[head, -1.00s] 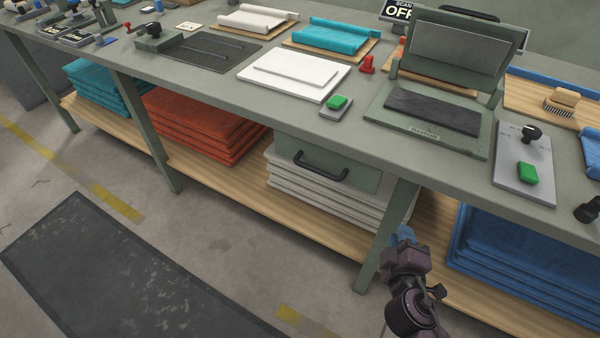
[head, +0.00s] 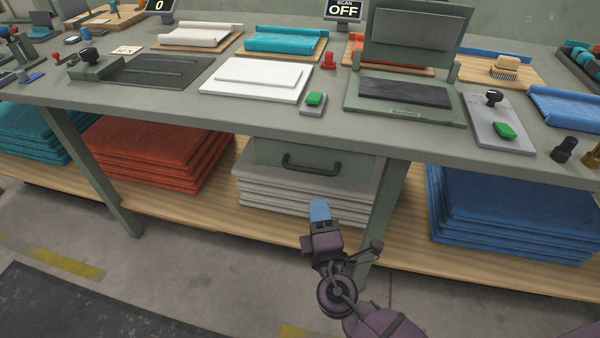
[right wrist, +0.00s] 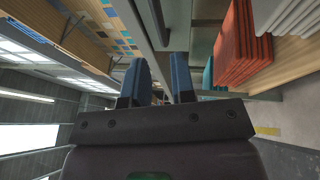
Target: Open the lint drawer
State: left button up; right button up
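The lint drawer (head: 345,168) is a grey-green box front under the bench top, with a dark bar handle (head: 311,167). It looks shut. My right gripper (head: 320,208) has blue fingertips and is below and in front of the handle, apart from it. In the right wrist view, the two blue fingers of my right gripper (right wrist: 158,82) stand apart with nothing between them. My left gripper is in neither view.
Folded grey towels (head: 300,196) lie below the drawer on the wooden shelf (head: 195,215). Orange towels (head: 160,150) are to the left, blue towels (head: 510,215) to the right. A bench leg (head: 385,215) stands right of the drawer. The bench top (head: 230,112) overhangs it.

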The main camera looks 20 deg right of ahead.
aim_at(311, 172)
jog(key=p+x, duration=0.1)
jog(key=x, duration=0.9)
jog(key=shift+w+d+r, duration=0.1)
jog(key=shift+w+d, duration=0.05)
jog(key=shift+w, duration=0.2)
grip_shut()
